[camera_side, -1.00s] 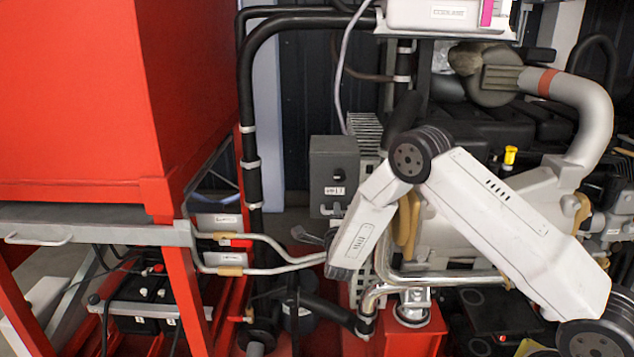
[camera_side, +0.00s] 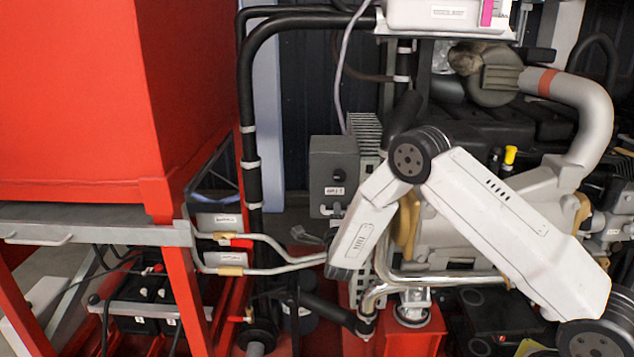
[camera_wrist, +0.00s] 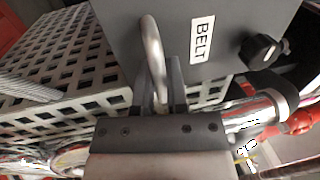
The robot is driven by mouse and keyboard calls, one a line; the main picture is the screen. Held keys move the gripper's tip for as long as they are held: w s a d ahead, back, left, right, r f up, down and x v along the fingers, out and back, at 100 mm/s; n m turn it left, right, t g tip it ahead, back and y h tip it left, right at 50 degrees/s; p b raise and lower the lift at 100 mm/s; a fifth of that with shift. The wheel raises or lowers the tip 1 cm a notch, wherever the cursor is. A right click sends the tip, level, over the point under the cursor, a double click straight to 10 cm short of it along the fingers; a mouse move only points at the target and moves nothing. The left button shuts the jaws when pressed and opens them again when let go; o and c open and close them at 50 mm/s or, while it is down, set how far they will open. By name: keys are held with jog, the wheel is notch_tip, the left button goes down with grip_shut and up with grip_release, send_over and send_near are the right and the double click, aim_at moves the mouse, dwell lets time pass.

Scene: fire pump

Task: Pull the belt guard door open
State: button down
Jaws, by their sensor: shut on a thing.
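The belt guard door is a dark grey panel (camera_wrist: 135,30) with a white "BELT" label and a black knob (camera_wrist: 262,50) in the wrist view. A curved pale metal handle (camera_wrist: 151,45) stands out from it. My gripper (camera_wrist: 163,75) is shut on this handle, which passes between its two dark fingers. In the side view, the grey box (camera_side: 333,160) with a small knob and label stands left of my arm. My gripper is mostly hidden behind my own arm link there.
A perforated metal guard (camera_wrist: 65,65) lies beside the panel in the wrist view. Bent metal pipes (camera_side: 280,270), a black vertical pipe (camera_side: 250,110) and the red cabinet (camera_side: 80,100) are to the left. The engine (camera_side: 540,130) fills the right.

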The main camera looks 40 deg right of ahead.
jog(key=shift+a+g, duration=0.2)
jog(key=shift+g, duration=0.1)
dwell(0.4)
jog(key=a+m+g+h, duration=0.5)
jog(key=m+g, duration=0.5)
jog(key=g, duration=0.5)
jog(key=shift+w+a+g+h, duration=0.3)
jog(key=shift+a, duration=0.35)
jog(key=shift+w+a+m+g, duration=0.15)
jog(key=shift+m+g, duration=0.25)
jog(key=shift+g, duration=0.2)
jog(key=c, duration=0.7)
grip_release()
jog(key=shift+a, duration=0.15)
